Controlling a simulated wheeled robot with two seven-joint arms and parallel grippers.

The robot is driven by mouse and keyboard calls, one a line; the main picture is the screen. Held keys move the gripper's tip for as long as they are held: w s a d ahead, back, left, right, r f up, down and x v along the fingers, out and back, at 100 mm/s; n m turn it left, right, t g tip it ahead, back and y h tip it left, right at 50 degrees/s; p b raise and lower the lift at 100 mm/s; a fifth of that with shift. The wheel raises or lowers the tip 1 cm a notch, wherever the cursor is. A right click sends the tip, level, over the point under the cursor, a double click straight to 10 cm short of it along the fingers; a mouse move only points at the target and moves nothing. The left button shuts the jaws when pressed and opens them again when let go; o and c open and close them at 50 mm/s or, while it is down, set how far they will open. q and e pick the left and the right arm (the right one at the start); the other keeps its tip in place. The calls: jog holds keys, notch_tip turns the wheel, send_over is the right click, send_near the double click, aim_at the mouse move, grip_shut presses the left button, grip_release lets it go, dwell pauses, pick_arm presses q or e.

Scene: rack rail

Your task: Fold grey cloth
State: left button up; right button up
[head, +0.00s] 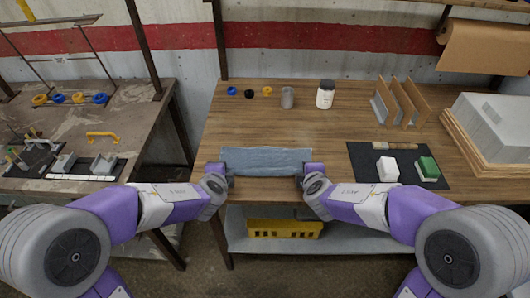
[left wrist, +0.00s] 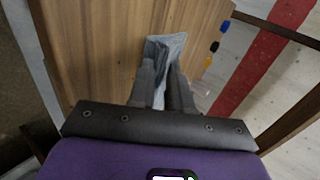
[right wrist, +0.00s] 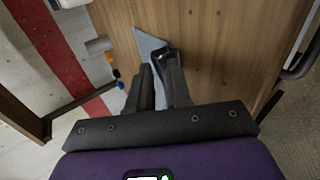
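The grey-blue cloth (head: 266,160) lies as a wide, short strip along the front edge of the wooden table, slightly wrinkled. My left gripper (head: 224,172) is at its left end and my right gripper (head: 306,172) at its right end. In the left wrist view the cloth (left wrist: 168,46) shows beyond and between the narrowly spaced fingers (left wrist: 163,72). In the right wrist view a corner of the cloth (right wrist: 148,44) shows past the fingers (right wrist: 159,68), with more between them. Whether either pair of fingers pinches the cloth is unclear.
Behind the cloth stand a grey cup (head: 287,98), a white jar (head: 325,95) and small coloured rings (head: 249,93). To the right are a dark mat (head: 361,157) with blocks and upright wooden dividers (head: 408,98). A yellow crate (head: 284,229) sits on the shelf below. Bare table lies behind the cloth.

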pick_arm(q)
jog(key=o, duration=0.5)
jog(key=shift+c, duration=0.2)
pick_arm(e)
jog(key=o, duration=0.5)
jog(key=shift+c, duration=0.2)
pick_arm(q)
jog(key=shift+r, duration=0.1)
jog(key=r, duration=0.1)
jog(key=s+r, duration=0.1)
jog(key=r, duration=0.1)
jog(key=shift+s+r, duration=0.15)
pick_arm(e)
jog(key=r, duration=0.1)
jog(key=s+r, duration=0.1)
jog(key=r, duration=0.1)
jog(key=shift+s+r, duration=0.15)
jog(key=shift+r, duration=0.05)
pick_arm(q)
jog(key=w+r+v, duration=0.1)
jog(key=v, duration=0.6)
jog(key=shift+r, duration=0.2)
pick_arm(e)
jog(key=w+r+v, duration=0.1)
jog(key=v, duration=0.6)
jog(key=shift+r, duration=0.2)
